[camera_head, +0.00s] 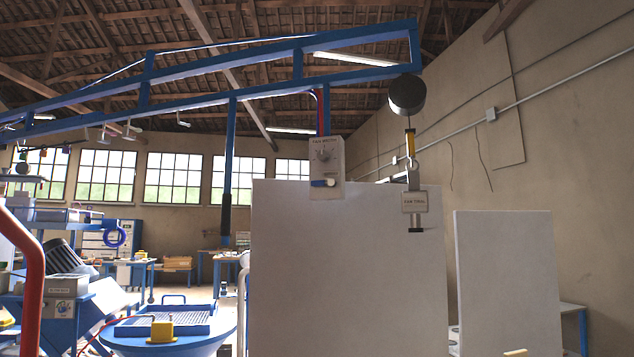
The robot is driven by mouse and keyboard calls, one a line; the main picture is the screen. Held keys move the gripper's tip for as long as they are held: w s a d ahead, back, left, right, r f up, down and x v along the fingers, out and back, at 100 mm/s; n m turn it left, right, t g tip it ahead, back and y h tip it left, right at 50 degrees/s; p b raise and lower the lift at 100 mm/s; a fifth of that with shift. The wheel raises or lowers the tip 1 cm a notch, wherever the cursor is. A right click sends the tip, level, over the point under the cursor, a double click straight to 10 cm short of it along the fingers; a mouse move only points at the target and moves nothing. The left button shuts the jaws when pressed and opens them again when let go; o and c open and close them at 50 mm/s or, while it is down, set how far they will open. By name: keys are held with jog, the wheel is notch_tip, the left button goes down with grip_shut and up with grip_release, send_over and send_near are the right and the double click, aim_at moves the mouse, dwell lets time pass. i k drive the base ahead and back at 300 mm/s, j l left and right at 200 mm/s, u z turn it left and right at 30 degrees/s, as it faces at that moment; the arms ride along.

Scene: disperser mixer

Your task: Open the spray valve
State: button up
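I cannot make out a part that is clearly the spray valve. A grey control box (326,160) with a round knob, a small label and a blue-and-white piece at its lower edge hangs from the blue overhead frame. To its right, a yellow-and-grey hanging device (411,160) with a labelled plate (415,202) hangs from a black round reel (406,95). At lower left is a round blue vessel (168,343) with a grate and a yellow block (162,331) on top. My gripper is not in view.
A large white panel (345,270) fills the middle, with a second white panel (507,280) to its right. A thick red pipe (35,280) rises at the left edge. Blue workbenches (175,268) stand behind at left.

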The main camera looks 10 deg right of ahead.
aim_at(332, 182)
jog(key=i+u, duration=0.15)
jog(key=u, duration=0.5)
jog(key=i+l+u, duration=0.35)
jog(key=i+l, duration=0.2)
jog(key=l, duration=0.2)
jog(key=i+l+u, duration=0.2)
jog(key=l, duration=0.25)
jog(key=i+l, duration=0.5)
jog(key=l, duration=0.2)
